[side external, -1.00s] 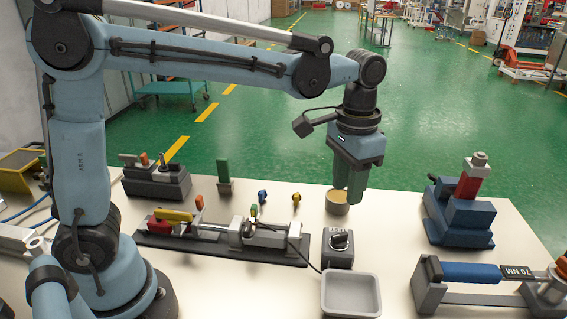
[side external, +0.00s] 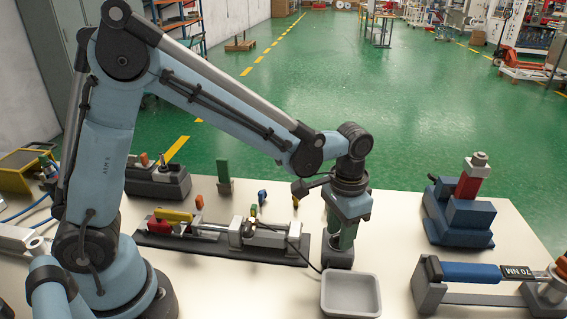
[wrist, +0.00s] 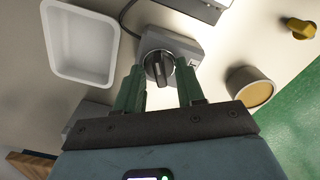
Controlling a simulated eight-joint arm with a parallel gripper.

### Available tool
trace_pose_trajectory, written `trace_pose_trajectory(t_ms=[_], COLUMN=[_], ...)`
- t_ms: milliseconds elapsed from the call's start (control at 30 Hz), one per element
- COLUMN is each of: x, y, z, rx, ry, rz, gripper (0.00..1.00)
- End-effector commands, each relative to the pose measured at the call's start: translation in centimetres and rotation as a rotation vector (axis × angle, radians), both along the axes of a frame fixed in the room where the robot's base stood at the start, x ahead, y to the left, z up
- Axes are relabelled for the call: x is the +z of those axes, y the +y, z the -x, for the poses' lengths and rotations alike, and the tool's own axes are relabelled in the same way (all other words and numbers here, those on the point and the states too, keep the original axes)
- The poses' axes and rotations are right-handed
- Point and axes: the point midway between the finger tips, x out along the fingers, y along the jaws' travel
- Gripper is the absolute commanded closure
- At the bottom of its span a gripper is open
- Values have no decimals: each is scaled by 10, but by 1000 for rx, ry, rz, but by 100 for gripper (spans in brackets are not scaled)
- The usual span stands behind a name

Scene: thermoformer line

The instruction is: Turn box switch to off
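The box switch (side external: 338,259) is a small grey box on the table, mostly covered by my gripper (side external: 341,238) in the side view. In the wrist view the box (wrist: 182,45) carries a dark round knob (wrist: 158,68) with a raised grip bar. My gripper's green fingers (wrist: 161,74) are apart, one on each side of the knob. A gap shows between the knob and the right finger; the left finger is closer, and I cannot tell if it touches.
A pale grey tray (side external: 350,294) stands right in front of the switch. A round cup (wrist: 252,88) sits close by on the other side. A clamp fixture (side external: 220,240) with a cable lies to the left. A blue-and-red vise (side external: 461,212) is at the right.

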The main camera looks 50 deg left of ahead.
Motion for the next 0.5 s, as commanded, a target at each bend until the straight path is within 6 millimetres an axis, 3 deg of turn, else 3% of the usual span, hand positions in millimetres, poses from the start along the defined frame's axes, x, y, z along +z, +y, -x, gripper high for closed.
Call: trace_pose_trajectory(t_ms=[200, 433, 500], x=[0, 0, 0], y=[0, 0, 0], z=[0, 0, 0], rx=[0, 0, 0], ry=[0, 0, 0], rz=[0, 0, 0], gripper=[62, 97, 100])
